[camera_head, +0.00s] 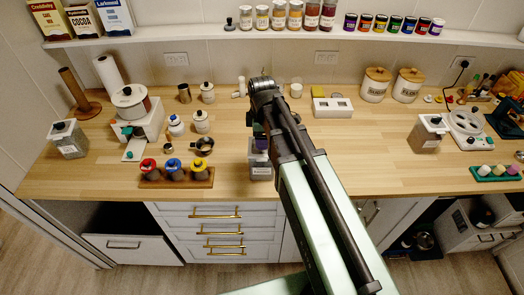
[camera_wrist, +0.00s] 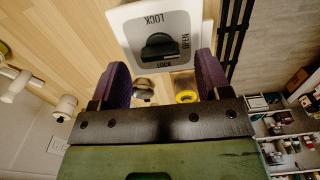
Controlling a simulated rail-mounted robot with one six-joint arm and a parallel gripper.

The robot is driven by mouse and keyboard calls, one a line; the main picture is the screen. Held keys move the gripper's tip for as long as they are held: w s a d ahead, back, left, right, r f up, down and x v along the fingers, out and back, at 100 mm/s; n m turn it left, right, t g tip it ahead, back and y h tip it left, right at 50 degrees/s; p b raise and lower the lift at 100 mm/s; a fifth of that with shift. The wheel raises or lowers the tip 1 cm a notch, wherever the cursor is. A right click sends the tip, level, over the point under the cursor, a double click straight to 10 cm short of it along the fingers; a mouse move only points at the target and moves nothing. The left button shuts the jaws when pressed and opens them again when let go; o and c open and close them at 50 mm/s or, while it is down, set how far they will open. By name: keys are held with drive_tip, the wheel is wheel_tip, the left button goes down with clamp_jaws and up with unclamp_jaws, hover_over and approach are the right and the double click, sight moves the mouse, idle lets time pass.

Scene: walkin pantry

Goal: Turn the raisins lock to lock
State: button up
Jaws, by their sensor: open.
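A canister (camera_head: 260,172) with a grey body and a pale label stands near the counter's front edge, below my gripper (camera_head: 259,133); the label's words are too small to read. In the wrist view its white lid (camera_wrist: 198,60) has a grey dial plate marked LOCK at two opposite sides and OPEN at one side. A dark knob (camera_wrist: 158,47) sits in the middle of the plate; which mark it points at is not clear. My gripper, also in the wrist view (camera_wrist: 162,66), is open, its purple fingers apart on either side of the knob's line. The arm partly hides the canister.
Similar lidded canisters stand at left (camera_head: 68,140) and right (camera_head: 427,133). A wooden rack (camera_head: 177,181) with red, blue and yellow-topped items is left of my gripper. A white block (camera_head: 332,107) stands behind at right. Bare counter (camera_head: 350,165) lies to the right.

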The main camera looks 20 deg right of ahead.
wheel_tip(320, 180, down, 2)
drive_tip(key=shift+f+b, duration=0.25)
drive_tip(key=shift+b, duration=0.25)
drive_tip(key=shift+r, duration=0.1)
drive_tip(key=shift+c, duration=0.4)
drive_tip(key=c, duration=0.8)
drive_tip(key=shift+c, duration=0.3)
